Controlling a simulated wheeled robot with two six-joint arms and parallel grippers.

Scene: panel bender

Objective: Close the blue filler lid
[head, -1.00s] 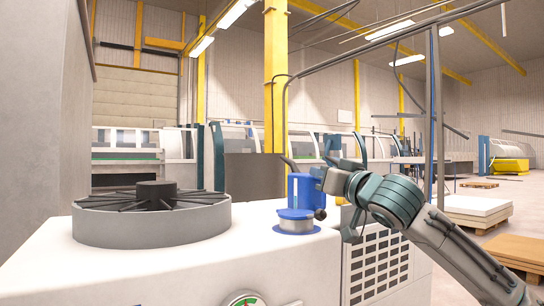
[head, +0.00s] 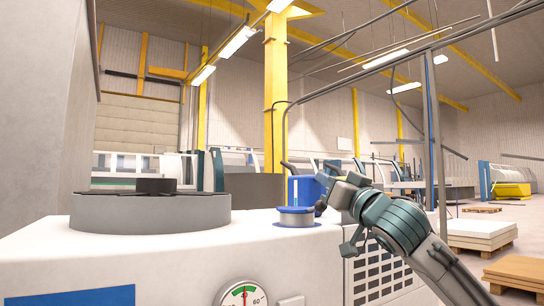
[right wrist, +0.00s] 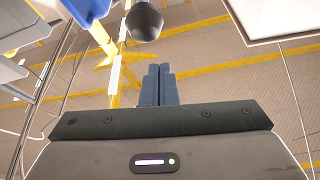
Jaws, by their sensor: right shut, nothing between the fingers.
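The blue filler lid (head: 303,189) stands raised, upright, above the round filler neck (head: 296,217) with its blue base ring on the white machine top. My right gripper (head: 325,182) is at the lid's right side, close to it. Whether it touches the lid I cannot tell. In the right wrist view my right gripper's fingers (right wrist: 156,84) are shut together and empty. A blue part (right wrist: 86,9), seemingly the lid, shows at the top left there, beside a dark rounded knob (right wrist: 144,20). My left gripper is not in view.
A round grey fan housing (head: 150,213) stands on the machine top left of the filler. A dial gauge (head: 242,296) is on the machine's front. A grey wall (head: 50,130) rises at the left. Pallets (head: 482,233) stand on the floor at the right.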

